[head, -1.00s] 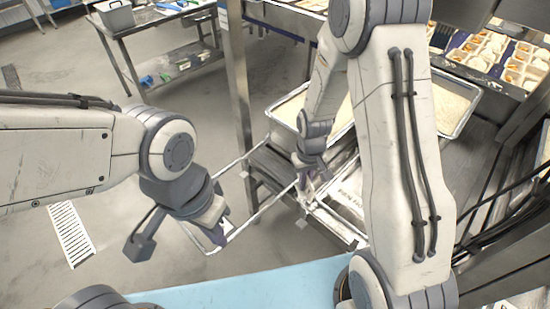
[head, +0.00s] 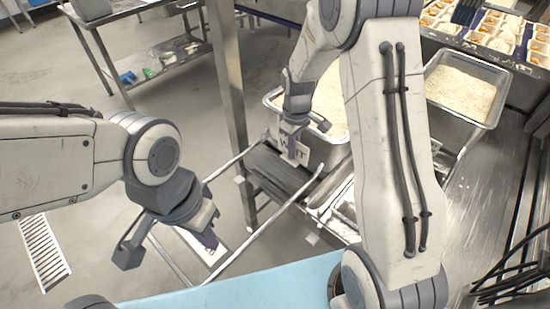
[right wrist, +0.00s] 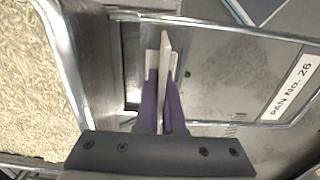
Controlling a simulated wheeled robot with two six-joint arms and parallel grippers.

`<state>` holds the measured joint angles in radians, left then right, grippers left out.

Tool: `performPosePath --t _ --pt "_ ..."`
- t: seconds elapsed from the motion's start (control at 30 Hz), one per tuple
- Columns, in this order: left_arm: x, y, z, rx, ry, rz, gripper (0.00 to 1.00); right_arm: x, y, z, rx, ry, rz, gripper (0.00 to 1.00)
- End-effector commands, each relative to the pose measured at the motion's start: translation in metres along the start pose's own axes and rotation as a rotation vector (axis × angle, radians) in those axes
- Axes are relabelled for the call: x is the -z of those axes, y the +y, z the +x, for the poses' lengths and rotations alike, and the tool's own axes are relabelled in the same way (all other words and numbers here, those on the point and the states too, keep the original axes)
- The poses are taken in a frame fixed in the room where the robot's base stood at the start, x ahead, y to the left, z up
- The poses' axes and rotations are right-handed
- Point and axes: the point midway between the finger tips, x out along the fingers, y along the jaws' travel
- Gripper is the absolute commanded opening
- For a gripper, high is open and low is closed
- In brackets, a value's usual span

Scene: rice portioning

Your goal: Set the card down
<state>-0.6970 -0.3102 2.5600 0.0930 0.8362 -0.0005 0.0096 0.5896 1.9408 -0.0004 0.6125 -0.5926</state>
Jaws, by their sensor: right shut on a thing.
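A pale card (head: 283,143) with large dark letters, partly covered, shows in the head view in front of the near wall of a rice pan. My right gripper (head: 299,152) is shut on it. In the right wrist view the card (right wrist: 165,50) stands edge-on between the purple fingers of the gripper (right wrist: 162,95). I cannot tell whether its lower edge touches anything. My left gripper (head: 210,238) hangs over the metal rails at the lower left, away from the card. Its finger gap is not clear.
One metal rice pan (head: 270,100) is behind the right gripper; another (head: 488,118) stands right of my right arm. A label reading "PAN No. 26" (right wrist: 292,86) lies at the right of the wrist view. A dark ledge (head: 270,170) runs below the card. Filled trays (head: 490,40) are at the back.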

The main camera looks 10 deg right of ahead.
Motion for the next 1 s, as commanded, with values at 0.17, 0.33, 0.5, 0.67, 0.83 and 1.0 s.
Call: performPosePath --t 0.17,0.33,0.5,0.67,0.83,1.0 --pt "0.0 0.001 -0.007 0.0 0.0 0.0 0.0 0.04 -0.006 0.023 0.0 -0.001 -0.005 0.0" --pt "0.001 0.001 -0.009 0.0 0.0 0.0 0.0 0.06 -0.009 0.035 0.0 0.0 -0.004 0.0" --pt "0.001 0.001 -0.013 0.0 0.0 0.0 0.0 0.062 -0.01 0.05 0.002 -0.003 -0.002 0.0" --pt "0.001 0.001 -0.016 0.0 0.0 0.0 0.0 0.062 -0.01 0.072 0.001 -0.002 -0.002 0.0" --pt "0.001 0.001 -0.016 0.0 0.0 0.0 0.0 0.062 -0.009 0.077 -0.001 0.002 -0.002 0.0" --pt "0.001 0.001 -0.015 0.0 0.0 0.0 0.0 0.062 -0.009 0.077 -0.001 0.001 -0.002 0.0"
